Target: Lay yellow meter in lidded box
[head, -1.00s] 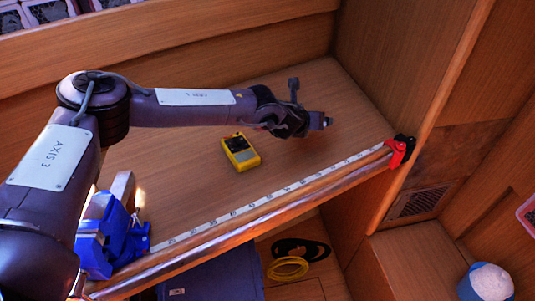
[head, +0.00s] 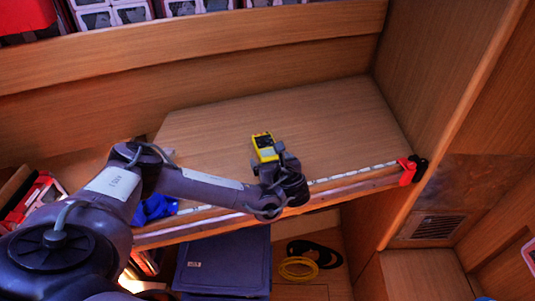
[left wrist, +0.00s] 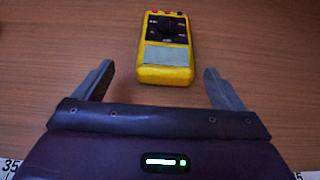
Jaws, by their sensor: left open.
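The yellow meter (head: 264,147) lies flat on the wooden bench top, near its front edge. In the left wrist view the meter (left wrist: 166,58) lies face up just beyond and between the fingers, its dial end pointing away. My left gripper (head: 279,160) is just in front of the meter in the head view. In the left wrist view the gripper (left wrist: 158,85) is open and empty, with a finger on each side. A blue-grey lidded box (head: 222,262) stands below the bench, and its lid looks closed. My right gripper is not in view.
A measuring tape (head: 350,174) runs along the bench's front edge to a red clamp (head: 406,171). A blue vise (head: 154,208) is partly behind my arm. Yellow (head: 298,268) and black (head: 318,252) coils lie beside the box. The bench behind the meter is clear.

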